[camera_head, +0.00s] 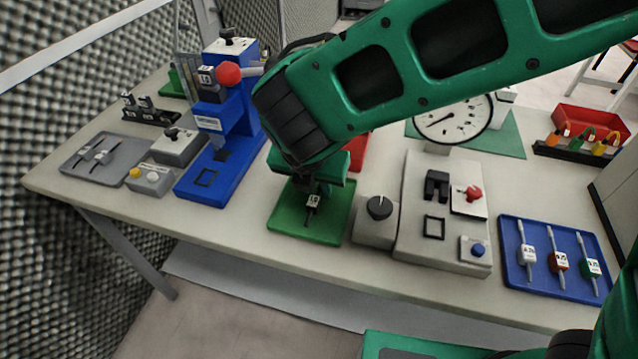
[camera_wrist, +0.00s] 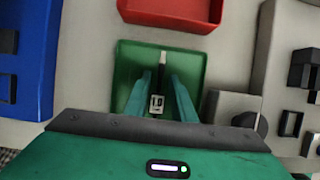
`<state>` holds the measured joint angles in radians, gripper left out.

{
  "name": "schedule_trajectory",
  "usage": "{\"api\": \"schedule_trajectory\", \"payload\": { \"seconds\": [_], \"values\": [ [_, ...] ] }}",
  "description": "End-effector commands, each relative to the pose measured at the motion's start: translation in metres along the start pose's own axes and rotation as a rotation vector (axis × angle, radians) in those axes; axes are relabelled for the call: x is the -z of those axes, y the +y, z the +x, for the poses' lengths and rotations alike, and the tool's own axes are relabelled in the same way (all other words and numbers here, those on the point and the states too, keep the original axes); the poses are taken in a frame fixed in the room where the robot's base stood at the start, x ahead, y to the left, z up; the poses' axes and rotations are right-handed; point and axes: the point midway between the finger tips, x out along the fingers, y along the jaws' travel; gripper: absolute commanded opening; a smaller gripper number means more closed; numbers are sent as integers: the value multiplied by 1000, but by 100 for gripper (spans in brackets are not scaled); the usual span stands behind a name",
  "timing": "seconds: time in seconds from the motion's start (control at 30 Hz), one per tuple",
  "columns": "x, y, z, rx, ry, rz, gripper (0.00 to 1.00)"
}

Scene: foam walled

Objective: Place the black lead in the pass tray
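The black lead, a thin dark rod with a white label, lies in the green tray (camera_head: 335,228); I take this to be the pass tray, though no label on it is readable. The lead (camera_head: 311,202) shows just below my gripper (camera_head: 308,184) in the head view. In the wrist view the lead (camera_wrist: 161,80) lies between the two fingers of my gripper (camera_wrist: 157,82), with a gap visible on each side. The gripper looks open, low over the green tray (camera_wrist: 128,62). The arm hides part of the tray's far side in the head view.
A red tray (camera_wrist: 170,12) sits just behind the green one. A blue press (camera_head: 214,165) stands left. A grey knob box (camera_head: 376,220) and tester with gauge (camera_head: 452,118) stand right. A blue tray (camera_head: 540,280) holds three leads. A grey tray (camera_head: 80,165) is far left.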

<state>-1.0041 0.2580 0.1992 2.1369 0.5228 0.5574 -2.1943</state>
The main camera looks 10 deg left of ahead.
Motion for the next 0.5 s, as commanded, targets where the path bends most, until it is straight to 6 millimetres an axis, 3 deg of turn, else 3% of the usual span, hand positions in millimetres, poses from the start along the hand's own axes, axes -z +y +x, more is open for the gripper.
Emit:
{"api": "schedule_trajectory", "payload": {
  "seconds": [0.17, 0.5],
  "values": [
    [-1, 1, -18, -4, -2, -1, 23],
    [-1, 1, -85, -5, -1, 0, 23]
  ]
}}
